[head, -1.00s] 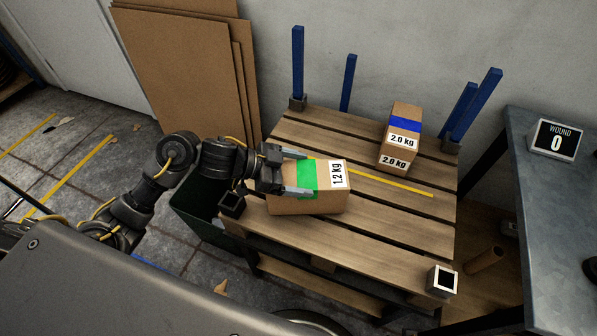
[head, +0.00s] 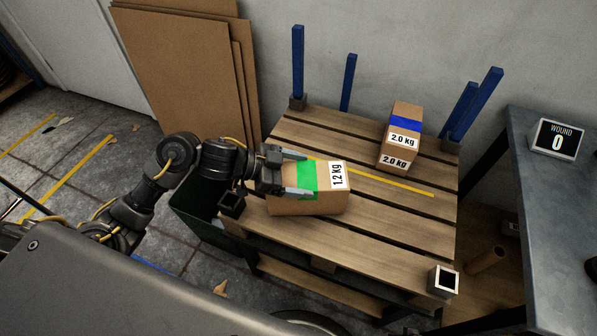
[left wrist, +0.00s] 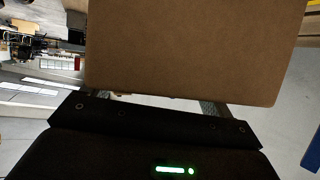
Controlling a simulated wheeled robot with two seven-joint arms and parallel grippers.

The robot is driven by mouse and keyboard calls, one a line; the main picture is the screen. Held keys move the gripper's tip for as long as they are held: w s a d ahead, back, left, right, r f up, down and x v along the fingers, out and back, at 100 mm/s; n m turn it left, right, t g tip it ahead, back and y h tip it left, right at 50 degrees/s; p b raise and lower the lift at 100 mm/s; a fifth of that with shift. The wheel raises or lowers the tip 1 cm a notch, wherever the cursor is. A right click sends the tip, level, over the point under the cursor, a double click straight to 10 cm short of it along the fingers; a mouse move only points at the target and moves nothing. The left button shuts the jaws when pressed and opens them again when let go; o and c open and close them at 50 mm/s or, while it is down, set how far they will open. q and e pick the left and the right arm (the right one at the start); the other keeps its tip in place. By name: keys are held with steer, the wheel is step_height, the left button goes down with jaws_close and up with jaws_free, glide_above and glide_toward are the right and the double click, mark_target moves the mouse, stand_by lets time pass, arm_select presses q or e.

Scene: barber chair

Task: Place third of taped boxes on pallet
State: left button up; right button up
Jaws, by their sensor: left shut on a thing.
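A cardboard box with green tape and a 1.2 kg label (head: 325,203) is at the left part of the wooden pallet (head: 390,240). My left gripper (head: 300,174) is shut on this box, with its fingers along the taped end. In the left wrist view the box's plain brown face (left wrist: 195,50) fills the top middle, between the fingers. Whether the box's underside touches the slats cannot be told. A second box with blue tape and 2.0 kg labels (head: 400,138) stands at the back right of the pallet. My right gripper is not in view.
Blue posts (head: 298,62) rise at the pallet's back corners, and empty square sockets (head: 443,281) sit at its front corners. A yellow line (head: 390,182) crosses the slats. A metal table with a WOUND display (head: 556,139) stands right. The pallet's front right is bare.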

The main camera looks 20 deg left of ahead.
arm_select(q)
steer(key=shift+f, duration=0.3)
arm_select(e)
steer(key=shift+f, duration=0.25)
arm_select(q)
steer(key=o, duration=1.7)
steer(key=shift+o, duration=0.9)
steer(key=shift+s+f, duration=0.1)
steer(key=shift+f, duration=0.1)
steer(key=shift+s+a+r, duration=0.1)
steer(key=shift+a+r, duration=0.15)
steer(key=shift+a, duration=0.15)
steer(key=v, duration=1)
steer(key=shift+p, duration=0.35)
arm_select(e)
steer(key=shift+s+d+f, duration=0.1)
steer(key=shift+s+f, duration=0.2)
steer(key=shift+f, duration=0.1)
arm_select(q)
steer(key=shift+d+r, duration=0.1)
